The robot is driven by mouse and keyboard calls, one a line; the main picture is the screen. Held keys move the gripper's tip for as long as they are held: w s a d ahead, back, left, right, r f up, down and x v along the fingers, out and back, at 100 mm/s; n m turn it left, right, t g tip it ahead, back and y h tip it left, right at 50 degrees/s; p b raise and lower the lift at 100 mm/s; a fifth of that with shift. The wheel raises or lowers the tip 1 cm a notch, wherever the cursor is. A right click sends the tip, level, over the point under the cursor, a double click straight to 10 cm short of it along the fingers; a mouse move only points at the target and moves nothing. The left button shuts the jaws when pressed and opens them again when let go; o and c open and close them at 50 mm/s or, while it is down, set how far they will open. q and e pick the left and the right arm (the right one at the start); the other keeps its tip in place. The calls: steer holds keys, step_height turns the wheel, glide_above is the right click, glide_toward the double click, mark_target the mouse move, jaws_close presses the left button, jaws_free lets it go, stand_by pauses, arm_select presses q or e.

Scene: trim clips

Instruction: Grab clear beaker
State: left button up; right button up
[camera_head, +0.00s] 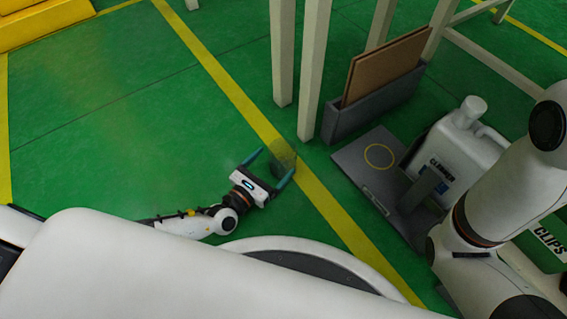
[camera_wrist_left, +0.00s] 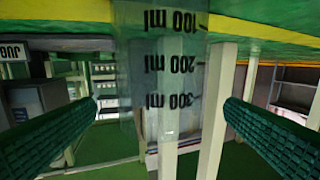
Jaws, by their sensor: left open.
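The clear beaker (camera_head: 283,153) stands on the green floor by the yellow line, faint and see-through. In the left wrist view the beaker (camera_wrist_left: 165,65) appears upside down, with its 100, 200 and 300 ml marks readable. My left gripper (camera_head: 274,164) is low near the floor, with its two teal fingers apart on either side of the beaker's near side. In the left wrist view the ribbed fingers are wide apart with visible room on both sides of the beaker. My right gripper is out of view; only its arm shows at the right.
Pale table legs (camera_head: 313,75) stand just beyond the beaker. A grey holder (camera_head: 345,123) with brown boards is to their right. A white jug (camera_head: 455,150) and a dark grey tray (camera_head: 365,150) with a yellow ring lie farther right. Floor to the left is clear.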

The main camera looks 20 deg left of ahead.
mark_target(291, 142)
arm_select(q)
steer(key=b+x, duration=0.1)
steer(key=x, duration=0.1)
steer(key=r+b+x, duration=0.1)
steer(key=x, duration=0.1)
steer(key=shift+w+d, duration=0.15)
steer(key=shift+w, duration=0.15)
steer(key=shift+w+d+r, duration=0.1)
steer(key=shift+w, duration=0.2)
steer(key=shift+c, duration=0.2)
steer(key=c, duration=1.3)
steer(key=shift+r, duration=0.1)
